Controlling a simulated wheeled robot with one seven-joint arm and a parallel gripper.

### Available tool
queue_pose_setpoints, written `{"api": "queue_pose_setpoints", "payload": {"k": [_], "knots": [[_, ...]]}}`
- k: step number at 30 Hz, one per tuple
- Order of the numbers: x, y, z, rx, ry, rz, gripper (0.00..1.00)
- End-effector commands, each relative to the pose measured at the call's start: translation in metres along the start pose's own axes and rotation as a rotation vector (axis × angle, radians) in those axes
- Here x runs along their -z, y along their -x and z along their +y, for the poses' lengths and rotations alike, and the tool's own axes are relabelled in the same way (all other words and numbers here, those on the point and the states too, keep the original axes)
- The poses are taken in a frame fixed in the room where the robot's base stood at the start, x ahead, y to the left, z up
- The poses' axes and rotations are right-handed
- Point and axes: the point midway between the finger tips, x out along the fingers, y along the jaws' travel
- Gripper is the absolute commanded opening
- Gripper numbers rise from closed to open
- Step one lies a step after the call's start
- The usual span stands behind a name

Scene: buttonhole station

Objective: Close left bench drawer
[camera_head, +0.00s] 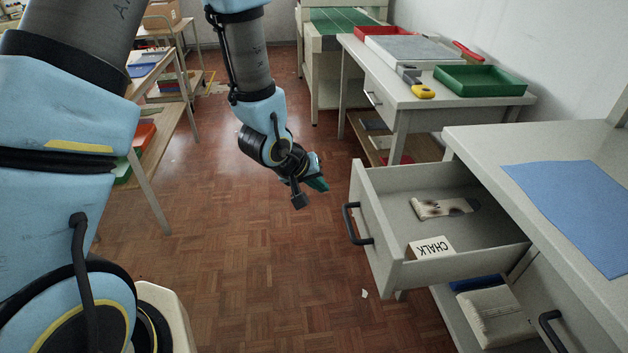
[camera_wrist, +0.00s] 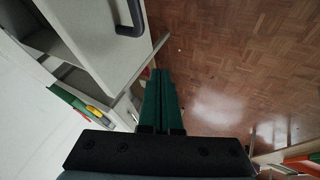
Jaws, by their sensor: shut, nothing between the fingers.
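The left bench drawer (camera_head: 395,250) of the near grey bench stands pulled out, with its dark bar handle (camera_head: 352,222) facing the floor aisle. Inside lie a CHALK box (camera_head: 430,247) and a stained pale cloth-like piece (camera_head: 441,208). My gripper (camera_head: 320,185) hangs in the air to the left of the drawer front, apart from it in the picture. In the wrist view its green fingers (camera_wrist: 160,80) are together and empty. A pale drawer front with a dark handle (camera_wrist: 131,20) shows at the top left of that view.
The near bench top (camera_head: 480,140) carries a blue sheet (camera_head: 575,205). A farther bench holds a green tray (camera_head: 483,79). The parquet floor (camera_head: 250,250) is mostly clear.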

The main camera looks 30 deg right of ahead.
Motion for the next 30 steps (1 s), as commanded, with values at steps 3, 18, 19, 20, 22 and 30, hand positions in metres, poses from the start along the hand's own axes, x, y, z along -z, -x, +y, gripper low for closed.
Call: {"api": "queue_pose_setpoints", "payload": {"k": [3, 18, 19, 20, 22, 30], "knots": [[-0.001, -0.021, 0.000, 0.001, -0.002, -0.003, 0.00], [0.001, -0.069, 0.032, 0.000, -0.002, 0.000, 0.00], [0.001, -0.070, 0.033, 0.001, -0.002, 0.001, 0.00], [0.001, -0.070, 0.034, 0.001, -0.002, 0.001, 0.00], [0.000, -0.071, 0.035, 0.001, -0.001, 0.001, 0.00], [0.000, -0.071, 0.035, 0.001, -0.001, 0.001, 0.00]]}}
